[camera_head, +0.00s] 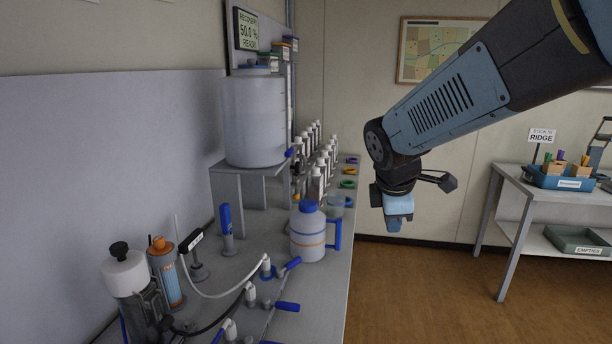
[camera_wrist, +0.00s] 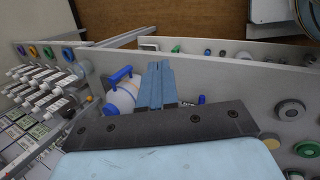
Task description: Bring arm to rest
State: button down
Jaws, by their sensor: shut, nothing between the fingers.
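My arm reaches in from the upper right in the head view and bends down at the wrist. My gripper (camera_head: 394,224) points down past the right edge of the bench (camera_head: 335,262), apart from everything around it. Its blue fingers are together with nothing between them. In the wrist view my gripper (camera_wrist: 160,66) shows the two blue fingers side by side, shut. A white jug with a blue cap and handle (camera_head: 308,236) stands on the bench to the left of my gripper. It also shows left of the fingers in the wrist view (camera_wrist: 121,97).
A white tank (camera_head: 253,120) on a stand, several bottles (camera_head: 322,160) and valves with blue handles (camera_head: 288,306) crowd the bench. A side table (camera_head: 567,203) with a blue tray (camera_head: 562,178) stands at the right. Open wooden floor (camera_head: 430,295) lies between them.

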jog(key=s+d+r+m+y, duration=0.1)
jog(key=s+d+r+m, duration=0.1)
jog(key=s+m, duration=0.4)
jog(key=s+d+r+m+t+y, duration=0.1)
jog(key=s+d+r+m, duration=0.1)
jog(key=s+d+m, duration=0.2)
jog(key=shift+s+r+m, duration=0.35)
jog(key=shift+s+m, duration=1.35)
jog(key=shift+m, duration=1.7)
jog(key=c, duration=1.9)
grip_release()
jog(key=shift+a, duration=0.1)
